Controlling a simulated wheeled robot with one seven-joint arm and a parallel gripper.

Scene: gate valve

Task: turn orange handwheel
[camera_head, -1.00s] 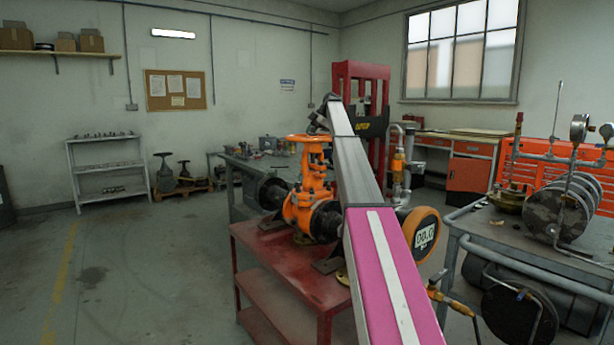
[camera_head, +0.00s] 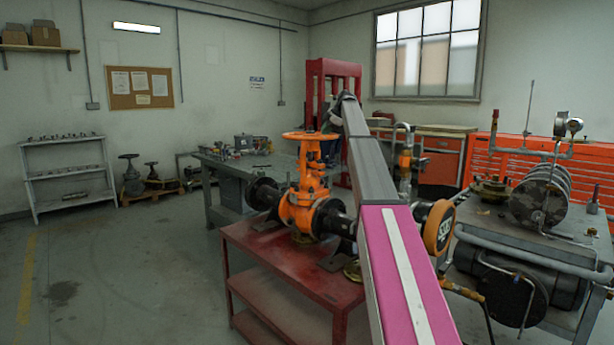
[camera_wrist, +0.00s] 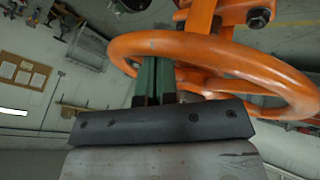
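The orange handwheel (camera_head: 311,135) tops the orange gate valve (camera_head: 305,205), which sits on a red stand. In the wrist view the handwheel rim (camera_wrist: 215,50) fills the upper right, very close to my gripper (camera_wrist: 156,62). Its two green fingers stand close together, side by side, with only a thin dark line between them. In the head view my arm runs up to the right of the valve, and my gripper cannot be made out.
The red stand (camera_head: 290,262) carries the valve. A grey bench (camera_head: 590,265) with pipework stands on the right. A grey workbench (camera_head: 228,172) is behind. The floor at left is clear.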

